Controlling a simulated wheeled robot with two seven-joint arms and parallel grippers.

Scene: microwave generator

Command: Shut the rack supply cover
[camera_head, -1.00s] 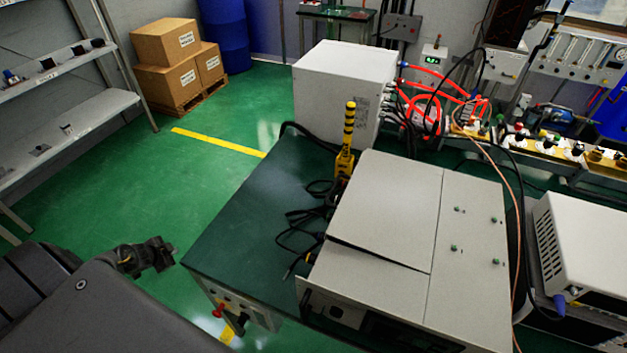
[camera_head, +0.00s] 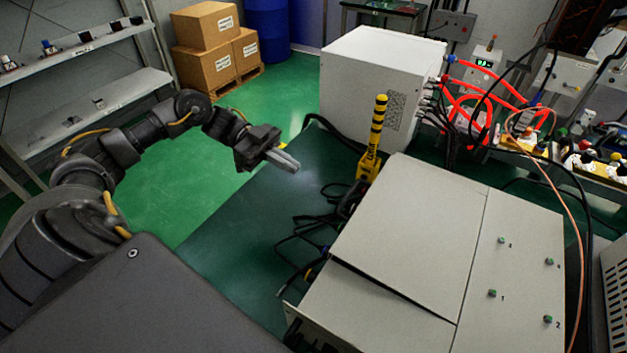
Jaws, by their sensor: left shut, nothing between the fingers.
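The rack supply (camera_head: 520,265) is a light grey box on the bench at the lower right. Its cover (camera_head: 415,225) is the flat grey panel on the left part of its top. A dark gap shows along the cover's near edge, so that edge stands a little above the front panel (camera_head: 365,315). My left gripper (camera_head: 287,162) is shut and empty. It is above the green bench top, left of the cover and apart from it. My right gripper is not in view.
A yellow and black striped tool (camera_head: 373,140) stands upright between my left gripper and the cover's far side. Black cables (camera_head: 310,228) lie left of the box. A white cabinet (camera_head: 365,85) with red hoses stands behind. The bench's left part (camera_head: 240,220) is clear.

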